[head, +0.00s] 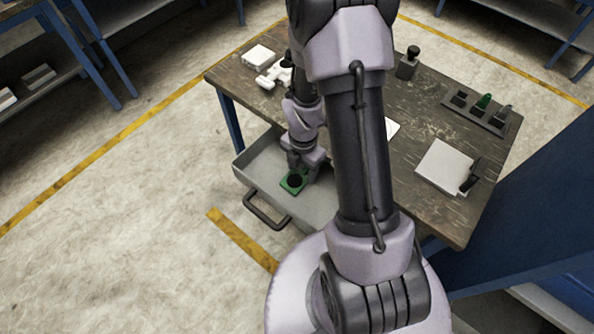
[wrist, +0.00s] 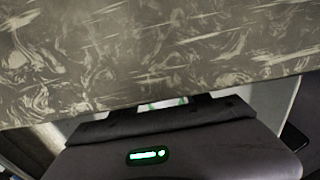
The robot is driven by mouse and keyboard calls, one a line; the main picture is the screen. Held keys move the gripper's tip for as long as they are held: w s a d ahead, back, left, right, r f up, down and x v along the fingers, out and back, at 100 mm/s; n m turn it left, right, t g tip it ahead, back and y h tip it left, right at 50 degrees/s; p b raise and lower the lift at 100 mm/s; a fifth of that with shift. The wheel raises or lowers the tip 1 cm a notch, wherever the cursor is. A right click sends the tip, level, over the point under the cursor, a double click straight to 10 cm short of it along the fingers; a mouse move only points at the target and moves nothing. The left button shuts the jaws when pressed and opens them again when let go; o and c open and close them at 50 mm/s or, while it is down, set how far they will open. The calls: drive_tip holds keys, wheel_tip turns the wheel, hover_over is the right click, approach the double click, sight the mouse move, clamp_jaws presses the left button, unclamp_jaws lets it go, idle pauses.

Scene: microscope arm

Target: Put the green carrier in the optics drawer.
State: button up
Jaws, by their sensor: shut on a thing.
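The green carrier (head: 286,187), a flat green piece with a dark round centre, shows in the head view at the tip of my gripper (head: 296,170). My gripper is shut on it. The optics drawer (head: 247,169) is a grey tray pulled out from under the bench, with a dark handle (head: 265,213) at its front. The carrier is over the open drawer; I cannot tell whether it touches the drawer floor. In the wrist view only a sliver of green shows between the fingers (wrist: 165,103), and the bench hides most of the scene.
The wooden bench top (head: 427,120) lies close above my wrist. On it are a rack (head: 475,110) with a green piece, a white-topped box (head: 444,166), a dark stamp-like object (head: 408,64) and white items (head: 259,55) at the back left. The floor left of the drawer is clear.

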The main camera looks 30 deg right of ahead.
drive_tip(key=shift+s+d, duration=0.1)
drive_tip(key=shift+d, duration=0.1)
drive_tip(key=shift+f, duration=0.1)
drive_tip(key=o, duration=1.6)
